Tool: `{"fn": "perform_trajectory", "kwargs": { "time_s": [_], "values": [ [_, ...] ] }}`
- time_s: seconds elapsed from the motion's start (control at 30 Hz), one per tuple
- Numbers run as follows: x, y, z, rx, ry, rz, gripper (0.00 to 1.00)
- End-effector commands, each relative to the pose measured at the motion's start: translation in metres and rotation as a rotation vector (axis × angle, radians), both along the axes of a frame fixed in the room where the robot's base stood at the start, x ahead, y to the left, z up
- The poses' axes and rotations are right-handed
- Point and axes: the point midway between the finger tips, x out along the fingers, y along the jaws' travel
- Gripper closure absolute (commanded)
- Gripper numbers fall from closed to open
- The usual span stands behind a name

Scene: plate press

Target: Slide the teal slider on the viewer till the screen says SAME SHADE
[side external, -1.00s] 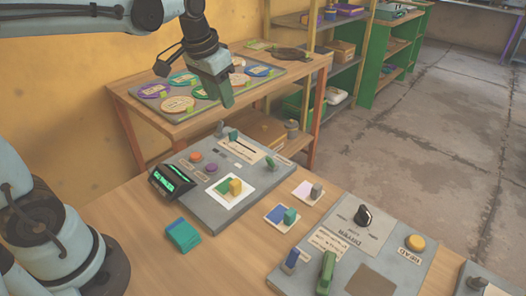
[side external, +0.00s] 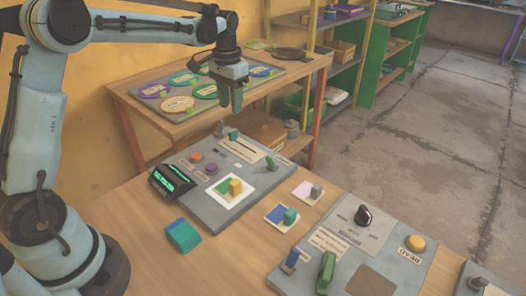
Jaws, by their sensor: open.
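The viewer (side external: 204,215) is a grey panel on the front table. Its small dark screen (side external: 173,182) at the left edge shows green text too small to read. The teal slider knob (side external: 233,135) stands by a pale labelled strip with a dark slot (side external: 245,147) at the panel's far side. My gripper (side external: 231,108) is open and empty, fingers pointing down. In the picture it is above the slider knob and appears clear of it; the exact height is hard to tell.
The viewer also carries orange (side external: 196,156) and purple (side external: 211,168) buttons and a white card (side external: 230,189) with green and yellow pieces. A second grey panel (side external: 352,250) stands to the right. A rear table (side external: 165,122) holds a tray of coloured discs.

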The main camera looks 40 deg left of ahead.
Motion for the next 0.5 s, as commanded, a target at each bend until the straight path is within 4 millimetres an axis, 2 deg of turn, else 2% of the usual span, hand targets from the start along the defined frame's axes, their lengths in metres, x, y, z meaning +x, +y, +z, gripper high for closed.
{"fn": "perform_trajectory", "kwargs": {
  "time_s": [0.1, 0.3, 0.5],
  "values": [
    [0.0, 0.0, -0.023, 0.0, -0.001, 0.0, 0.6],
    [0.0, 0.0, -0.056, 0.0, -0.001, 0.0, 0.6],
    [0.0, 0.0, -0.077, 0.0, -0.001, 0.0, 0.6]
  ]
}}
